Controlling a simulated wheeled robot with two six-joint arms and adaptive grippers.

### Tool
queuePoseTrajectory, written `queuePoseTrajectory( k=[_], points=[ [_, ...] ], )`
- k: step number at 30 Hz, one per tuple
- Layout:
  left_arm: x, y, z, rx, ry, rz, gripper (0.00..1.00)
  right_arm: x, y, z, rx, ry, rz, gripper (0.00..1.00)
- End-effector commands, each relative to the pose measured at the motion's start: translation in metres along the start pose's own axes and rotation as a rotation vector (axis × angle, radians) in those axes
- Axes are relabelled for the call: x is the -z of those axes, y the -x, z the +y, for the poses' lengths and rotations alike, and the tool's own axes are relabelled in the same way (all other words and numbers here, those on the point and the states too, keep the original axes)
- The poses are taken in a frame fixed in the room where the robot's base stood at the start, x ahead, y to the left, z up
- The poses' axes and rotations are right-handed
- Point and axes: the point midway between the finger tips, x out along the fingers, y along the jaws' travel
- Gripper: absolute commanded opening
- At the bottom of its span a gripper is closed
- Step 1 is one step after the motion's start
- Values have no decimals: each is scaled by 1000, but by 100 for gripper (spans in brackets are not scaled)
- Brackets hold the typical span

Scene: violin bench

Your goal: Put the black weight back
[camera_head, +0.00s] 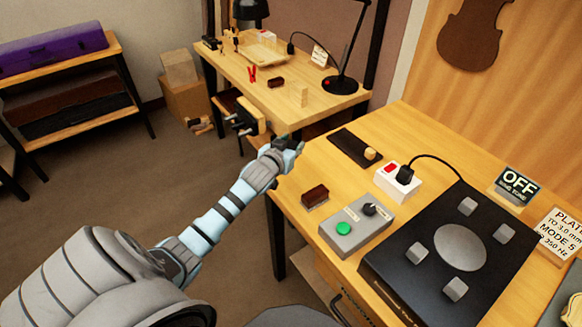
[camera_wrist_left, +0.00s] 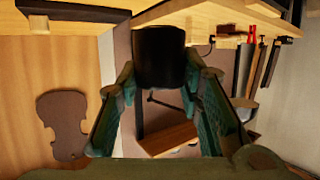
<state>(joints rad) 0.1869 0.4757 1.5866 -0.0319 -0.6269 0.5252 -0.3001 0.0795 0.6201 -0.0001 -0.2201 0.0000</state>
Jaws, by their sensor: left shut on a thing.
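My left gripper (camera_head: 287,148) is beyond the near left edge of the bench, out over its edge. In the left wrist view, its two green-padded fingers (camera_wrist_left: 160,90) are shut on the black weight (camera_wrist_left: 160,57), a dark cylinder. The weight cannot be made out in the head view. A dark mat (camera_head: 345,143) lies on the bench to the right of the gripper, with a small tan weight (camera_head: 370,153) at its right end. My right gripper is not in view.
The bench (camera_head: 310,165) also carries a brown block (camera_head: 314,196), a grey control box (camera_head: 350,238), a white socket with plug (camera_head: 398,185) and a black platform (camera_head: 440,280) with grey pads. Behind stands another table (camera_head: 230,68) with a lamp (camera_head: 341,83) and vise (camera_head: 250,118).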

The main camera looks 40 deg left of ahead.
Motion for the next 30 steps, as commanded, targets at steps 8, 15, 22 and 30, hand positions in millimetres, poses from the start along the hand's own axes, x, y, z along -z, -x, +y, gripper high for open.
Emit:
queuePoseTrajectory(
  k=[8,15,22,30],
  points=[
    [-49,-18,1,-1,0,1,0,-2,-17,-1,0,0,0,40],
    [-66,-25,2,-3,-1,4,0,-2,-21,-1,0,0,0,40],
    [-67,-24,1,-2,0,1,53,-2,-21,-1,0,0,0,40],
    [-67,-24,1,-2,0,1,53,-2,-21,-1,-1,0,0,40]
  ],
)
